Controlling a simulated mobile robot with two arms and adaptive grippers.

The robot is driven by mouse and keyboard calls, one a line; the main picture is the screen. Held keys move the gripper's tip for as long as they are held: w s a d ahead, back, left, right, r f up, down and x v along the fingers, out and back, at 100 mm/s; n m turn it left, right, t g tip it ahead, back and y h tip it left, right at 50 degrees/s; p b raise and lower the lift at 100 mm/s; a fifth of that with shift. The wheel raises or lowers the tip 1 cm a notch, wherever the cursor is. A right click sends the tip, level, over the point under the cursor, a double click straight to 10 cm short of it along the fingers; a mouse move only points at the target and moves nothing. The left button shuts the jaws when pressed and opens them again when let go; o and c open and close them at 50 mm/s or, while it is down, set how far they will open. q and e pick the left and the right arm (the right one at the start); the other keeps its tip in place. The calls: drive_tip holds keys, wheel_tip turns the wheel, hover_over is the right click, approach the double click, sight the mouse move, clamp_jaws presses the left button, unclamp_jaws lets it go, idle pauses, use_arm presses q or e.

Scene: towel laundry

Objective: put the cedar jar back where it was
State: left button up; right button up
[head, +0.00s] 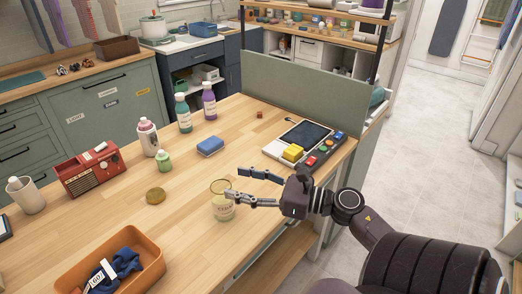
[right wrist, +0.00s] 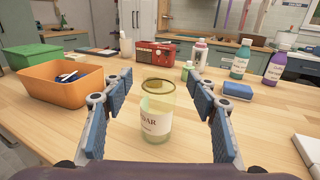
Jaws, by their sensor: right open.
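The cedar jar (head: 222,205) is a pale yellow-green, see-through glass with a label, standing upright on the wooden worktop. In the right wrist view the jar (right wrist: 157,122) shows in the middle, its label partly reading "DAR". My right gripper (head: 236,183) is open at the jar, its fingers pointing left. In the right wrist view the jar appears between the two fingers, with a gap on each side. A round brown disc (head: 155,195) lies flat on the worktop to the left of the jar. My left gripper is not in view.
An orange bin (head: 148,272) with dark blue cloth stands at the front left. A red radio (head: 90,172), a small green bottle (head: 164,162) and a blue sponge (head: 210,146) stand farther back. A button console (head: 305,143) sits at the right, before a green panel (head: 300,92).

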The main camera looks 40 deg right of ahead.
drive_tip(key=b+v, duration=0.1)
drive_tip(key=v, duration=0.5)
drive_tip(key=shift+b, duration=0.3)
